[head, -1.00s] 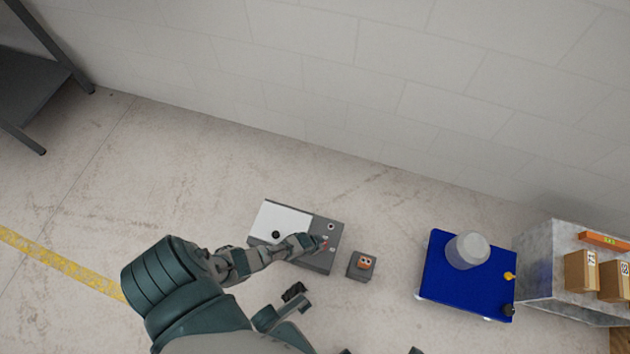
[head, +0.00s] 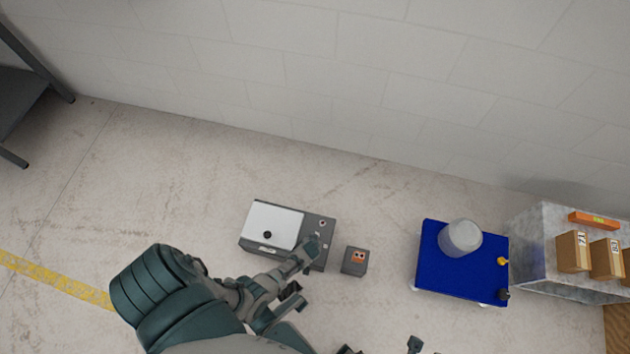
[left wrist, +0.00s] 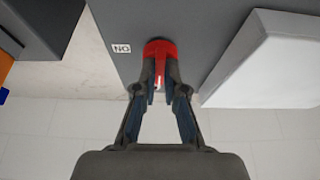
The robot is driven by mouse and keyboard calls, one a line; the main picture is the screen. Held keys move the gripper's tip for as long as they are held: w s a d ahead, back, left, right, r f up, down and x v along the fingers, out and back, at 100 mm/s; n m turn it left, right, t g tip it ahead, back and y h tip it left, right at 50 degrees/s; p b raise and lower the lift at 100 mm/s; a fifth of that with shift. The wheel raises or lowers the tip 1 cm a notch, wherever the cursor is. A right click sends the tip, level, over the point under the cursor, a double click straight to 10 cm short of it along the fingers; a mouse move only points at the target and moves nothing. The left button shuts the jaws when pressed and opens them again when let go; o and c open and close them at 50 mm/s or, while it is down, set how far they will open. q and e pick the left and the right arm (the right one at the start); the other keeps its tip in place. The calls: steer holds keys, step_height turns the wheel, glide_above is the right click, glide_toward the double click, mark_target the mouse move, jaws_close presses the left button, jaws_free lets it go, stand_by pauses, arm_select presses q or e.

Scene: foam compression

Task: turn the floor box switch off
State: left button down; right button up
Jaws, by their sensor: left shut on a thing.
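The floor box is a grey box with a white lid (head: 272,226) on its left half and a grey panel (head: 327,226) with small controls on its right. My left gripper (head: 313,247) is over this panel and hides part of it. In the left wrist view, the left gripper (left wrist: 160,95) has its fingers closed around the handle of a red rotary switch (left wrist: 160,48). A white "ON" label (left wrist: 121,48) is beside the switch. Dark parts (head: 414,345) at the bottom edge may be my right gripper, mostly cut off.
A small grey box with an orange top (head: 355,260) stands just right of the floor box. A blue cart (head: 432,275) carrying a pale cylinder (head: 461,238) is further right, beside a grey shelf (head: 540,230) with cartons.

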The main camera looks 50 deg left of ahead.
arm_select(q)
steer(key=shift+w, duration=0.15)
steer(key=c, duration=1.2)
jaws_free()
steer(key=shift+c, duration=0.2)
steer(key=v, duration=1.2)
